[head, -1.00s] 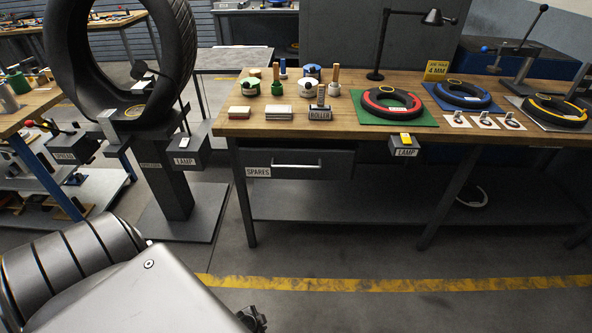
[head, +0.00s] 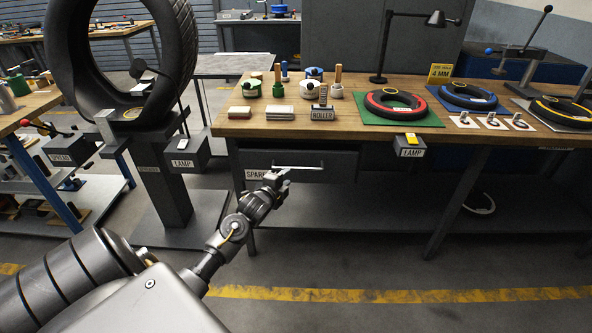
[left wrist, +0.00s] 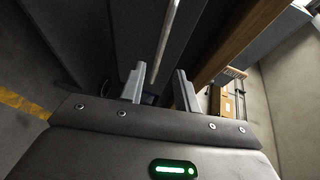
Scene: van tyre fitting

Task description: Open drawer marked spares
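The grey drawer (head: 338,172) marked "SPARES" sits under the left part of the workbench and looks closed. Its label (head: 255,174) is partly hidden behind my left gripper. The drawer's pale bar handle (head: 312,167) runs sideways across its front. My left gripper (head: 285,176) is at the left end of the handle. In the left wrist view the gripper (left wrist: 159,88) is open, its two fingers spread apart. The handle (left wrist: 165,42) reaches down between the fingers, with a gap to each side. I cannot tell how deep it sits. My right gripper is out of view.
The workbench top (head: 350,130) overhangs the drawer and carries pots, a roller and tyre rings. A lamp switch box (head: 408,146) juts out right of the drawer. A tyre stand (head: 172,200) with another lamp box (head: 186,154) stands left. The floor in front is clear.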

